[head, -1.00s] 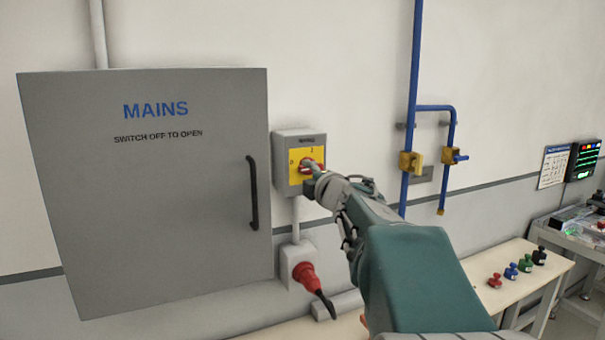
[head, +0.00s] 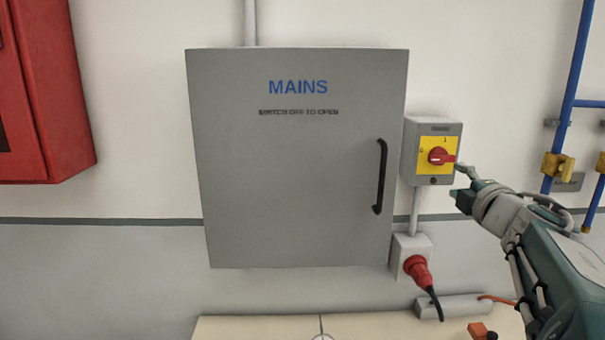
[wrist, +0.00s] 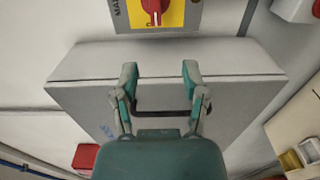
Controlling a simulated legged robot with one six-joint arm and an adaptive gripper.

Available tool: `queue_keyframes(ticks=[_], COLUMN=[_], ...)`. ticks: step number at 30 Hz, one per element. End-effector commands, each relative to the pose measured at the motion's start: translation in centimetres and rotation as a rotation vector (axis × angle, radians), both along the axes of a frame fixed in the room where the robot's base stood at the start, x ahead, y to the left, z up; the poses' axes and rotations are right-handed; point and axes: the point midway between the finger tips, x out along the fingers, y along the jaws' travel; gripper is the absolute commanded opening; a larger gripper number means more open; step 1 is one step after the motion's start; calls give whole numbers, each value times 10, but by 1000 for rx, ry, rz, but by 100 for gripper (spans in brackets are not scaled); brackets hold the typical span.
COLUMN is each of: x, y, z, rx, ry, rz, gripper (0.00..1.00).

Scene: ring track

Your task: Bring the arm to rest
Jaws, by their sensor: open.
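My gripper (head: 463,180) is at the right of the head view, just to the lower right of the rotary switch box (head: 412,150). In the wrist view its two fingers (wrist: 160,72) are spread with nothing between them. The red switch knob (head: 439,157) sits on a yellow plate, and its handle points right in the head view. The knob also shows at the top of the wrist view (wrist: 154,8), apart from the fingers. My arm reaches in from the lower right.
The grey MAINS cabinet (head: 290,190) is closed, with a black handle (head: 380,176). A red plug (head: 417,270) hangs below the switch. A red cabinet (head: 45,90) is at far left. Blue pipes (head: 572,80) with yellow valves run at right. A bench (head: 260,328) lies below.

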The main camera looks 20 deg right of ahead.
Motion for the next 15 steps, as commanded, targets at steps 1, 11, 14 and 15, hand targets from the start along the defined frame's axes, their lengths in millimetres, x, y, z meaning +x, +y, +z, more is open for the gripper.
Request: queue_keyframes(ticks=[1, 11, 14, 15], x=[0, -8, -20, -26], y=[1, 51, 76, 88], z=[0, -23, -50, -63], rx=[3, 426, 631, 712], ry=[-2, -74, -47, -25], rz=[-1, -208, -289, -321], gripper=[57, 57, 57, 57])
